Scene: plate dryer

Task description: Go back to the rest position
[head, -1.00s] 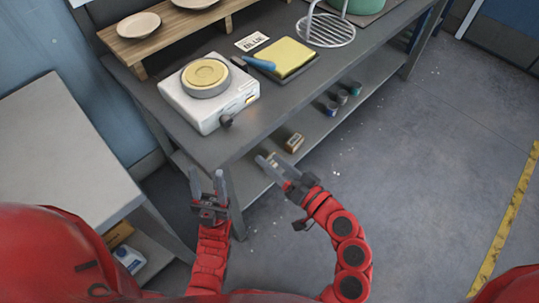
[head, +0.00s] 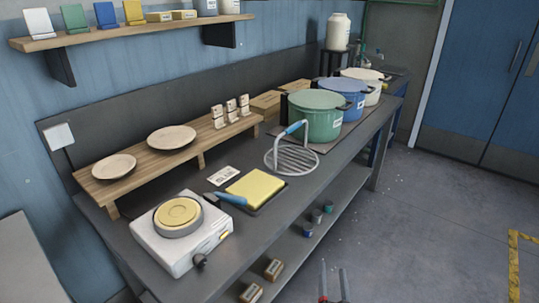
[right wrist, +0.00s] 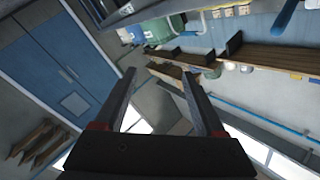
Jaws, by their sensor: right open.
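My right gripper (head: 333,269) shows at the bottom edge of the head view, in front of the workbench and over the floor. Its two fingers point up in the picture and stand apart, with nothing between them. In the right wrist view the same gripper (right wrist: 160,76) is open and empty, and the room appears tilted behind it. My left gripper is outside both current views.
The grey workbench (head: 262,222) carries a white hotplate device (head: 165,250), a yellow block (head: 256,188), a wire rack (head: 292,160), a green pot (head: 314,120), a blue pot (head: 343,97) and a wooden riser (head: 190,152). Free floor (head: 430,225) lies at right.

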